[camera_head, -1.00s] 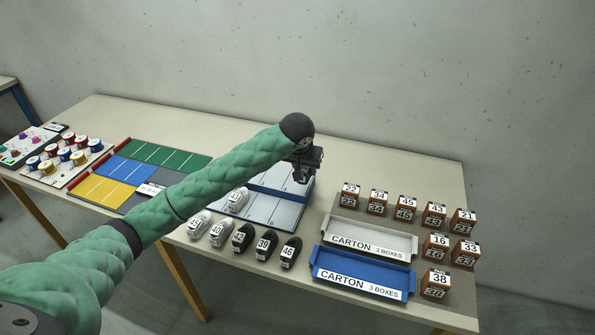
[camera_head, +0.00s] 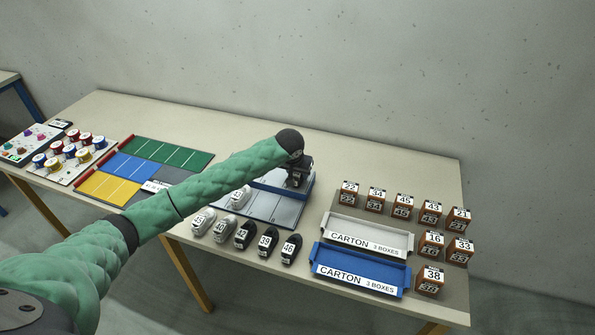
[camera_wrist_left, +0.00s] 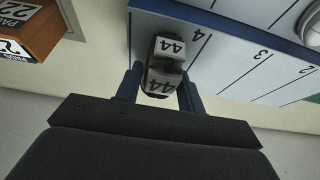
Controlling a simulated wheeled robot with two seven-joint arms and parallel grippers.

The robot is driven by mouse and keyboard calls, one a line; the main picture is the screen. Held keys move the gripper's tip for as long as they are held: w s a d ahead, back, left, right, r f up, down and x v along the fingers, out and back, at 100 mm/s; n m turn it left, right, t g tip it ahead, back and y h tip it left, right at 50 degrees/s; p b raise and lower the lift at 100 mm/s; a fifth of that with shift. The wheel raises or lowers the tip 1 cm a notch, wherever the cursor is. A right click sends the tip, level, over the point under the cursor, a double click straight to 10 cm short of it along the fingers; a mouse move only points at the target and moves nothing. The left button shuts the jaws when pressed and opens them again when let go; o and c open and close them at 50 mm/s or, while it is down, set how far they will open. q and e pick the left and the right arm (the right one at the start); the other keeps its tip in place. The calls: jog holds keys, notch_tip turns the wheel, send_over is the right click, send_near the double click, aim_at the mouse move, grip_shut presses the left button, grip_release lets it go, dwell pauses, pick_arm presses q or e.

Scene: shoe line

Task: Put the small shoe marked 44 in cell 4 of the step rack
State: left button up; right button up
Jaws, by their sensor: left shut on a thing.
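My left gripper (camera_head: 298,184) is over the right end of the step rack (camera_head: 262,208), a pale board with blue edges and numbered cells. In the left wrist view its fingers (camera_wrist_left: 160,92) are shut on the small grey shoe marked 44 (camera_wrist_left: 163,62). The shoe is over the end strip beside the printed 4 (camera_wrist_left: 199,35). I cannot tell whether it touches the rack. In the head view the gripper hides the shoe. My right gripper is not in view.
A light shoe (camera_head: 240,198) is on the rack's left end. Several white and black shoes (camera_head: 245,235) stand in front. A white carton tray (camera_head: 368,236), a blue carton tray (camera_head: 360,270) and numbered boxes (camera_head: 431,280) are to the right. Coloured mats (camera_head: 125,167) lie left.

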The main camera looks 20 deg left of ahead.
pick_arm(q)
jog(key=o, duration=1)
jog(key=shift+c, duration=0.2)
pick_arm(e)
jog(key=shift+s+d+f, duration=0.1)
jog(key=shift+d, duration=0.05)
pick_arm(q)
jog(key=shift+s+r, duration=0.1)
jog(key=shift+r, duration=0.1)
jog(key=b+v, duration=0.3)
jog(key=v, duration=0.8)
jog(key=shift+r, duration=0.3)
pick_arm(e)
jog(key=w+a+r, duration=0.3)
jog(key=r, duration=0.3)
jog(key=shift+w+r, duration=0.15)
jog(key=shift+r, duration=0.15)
pick_arm(q)
jog(key=shift+s, duration=0.15)
